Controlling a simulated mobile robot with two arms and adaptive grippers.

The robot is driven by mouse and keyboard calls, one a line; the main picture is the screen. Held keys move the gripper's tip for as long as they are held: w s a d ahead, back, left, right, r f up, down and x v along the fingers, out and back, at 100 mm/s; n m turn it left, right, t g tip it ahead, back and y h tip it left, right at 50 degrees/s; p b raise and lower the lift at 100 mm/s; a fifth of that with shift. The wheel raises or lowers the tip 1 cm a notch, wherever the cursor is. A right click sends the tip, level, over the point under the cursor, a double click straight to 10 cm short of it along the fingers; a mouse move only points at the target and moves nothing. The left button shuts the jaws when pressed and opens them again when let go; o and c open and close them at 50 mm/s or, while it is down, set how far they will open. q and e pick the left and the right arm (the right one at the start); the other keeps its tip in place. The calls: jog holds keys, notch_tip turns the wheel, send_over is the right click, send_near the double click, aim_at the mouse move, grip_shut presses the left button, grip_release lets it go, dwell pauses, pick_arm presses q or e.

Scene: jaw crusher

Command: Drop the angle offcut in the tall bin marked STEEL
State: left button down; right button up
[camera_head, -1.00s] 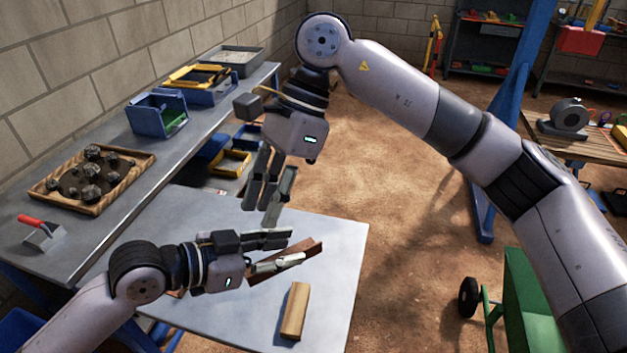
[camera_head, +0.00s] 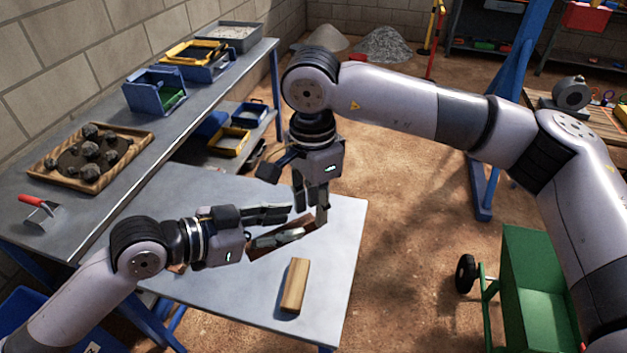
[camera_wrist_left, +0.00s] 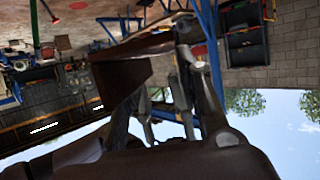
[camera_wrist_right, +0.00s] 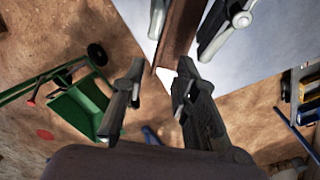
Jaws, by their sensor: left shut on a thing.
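The angle offcut (camera_head: 282,236) is a rust-brown length of angle, held above the small grey table. My left gripper (camera_head: 278,226) is shut on it; the offcut also shows large in the left wrist view (camera_wrist_left: 122,75) and between the left fingers in the right wrist view (camera_wrist_right: 180,35). My right gripper (camera_head: 312,207) is open, pointing down beside the offcut's right end. In the right wrist view its fingers (camera_wrist_right: 158,92) stand apart, with the offcut's end just beyond them; I cannot tell if they touch. I cannot make out a bin marked STEEL.
A wooden block (camera_head: 295,285) lies on the small table (camera_head: 215,300). The long bench (camera_head: 50,255) at left holds a tray of rocks (camera_head: 65,180), a trowel (camera_head: 40,208) and several bins. A green cart (camera_head: 535,280) stands at right. A blue container (camera_head: 30,310) shows at lower left.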

jog(key=shift+f, duration=1)
jog(key=shift+c, duration=0.6)
jog(key=c, duration=0.5)
pick_arm(q)
jog(key=shift+s, duration=0.1)
pick_arm(e)
grip_shut()
pick_arm(q)
jog(key=shift+s+d, duration=0.1)
jog(key=shift+d, duration=0.05)
pick_arm(e)
jog(key=shift+a+r, duration=0.1)
pick_arm(q)
jog(key=c, duration=1.4)
grip_release()
jog(key=o, duration=0.3)
jog(key=shift+o, duration=0.2)
